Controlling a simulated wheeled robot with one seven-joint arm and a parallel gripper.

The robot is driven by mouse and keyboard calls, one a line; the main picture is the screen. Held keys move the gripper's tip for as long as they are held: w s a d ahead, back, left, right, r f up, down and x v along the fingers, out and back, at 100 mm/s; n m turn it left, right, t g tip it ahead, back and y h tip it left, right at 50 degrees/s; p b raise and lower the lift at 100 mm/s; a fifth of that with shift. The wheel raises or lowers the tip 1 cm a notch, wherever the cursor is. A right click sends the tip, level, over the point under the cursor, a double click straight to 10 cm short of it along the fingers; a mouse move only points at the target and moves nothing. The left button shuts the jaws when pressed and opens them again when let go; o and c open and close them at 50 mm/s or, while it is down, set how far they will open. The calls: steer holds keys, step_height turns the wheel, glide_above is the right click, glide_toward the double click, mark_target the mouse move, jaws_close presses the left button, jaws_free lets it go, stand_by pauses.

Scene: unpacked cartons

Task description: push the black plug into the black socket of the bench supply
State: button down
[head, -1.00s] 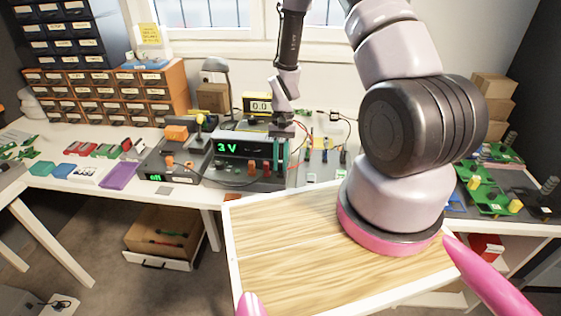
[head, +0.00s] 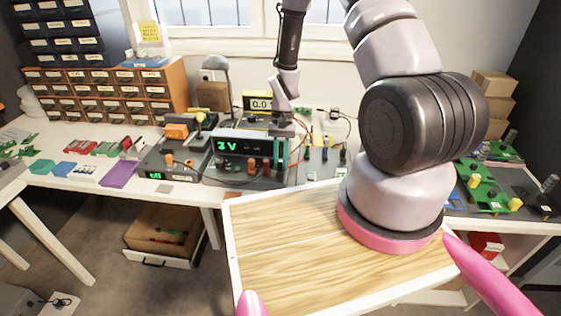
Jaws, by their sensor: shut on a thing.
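The bench supply (head: 228,149) stands on the white bench and its green display reads 3 V. Its small sockets (head: 250,166) are along the lower front; the black socket is too small to single out. My gripper (head: 280,153), with teal fingers, is at the right end of the supply's front, pointing down. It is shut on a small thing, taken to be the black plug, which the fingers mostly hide. I cannot tell whether the plug touches the socket.
A dark unit with an orange part (head: 176,131) stands left of the supply. A yellow meter (head: 257,103) is behind it. Boards and leads (head: 325,150) lie to the right. A wooden-topped tray (head: 290,240) of mine fills the foreground.

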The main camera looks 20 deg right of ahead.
steer(key=shift+f, duration=0.25)
steer(key=c, duration=0.7)
jaws_free()
steer(key=shift+r, duration=0.1)
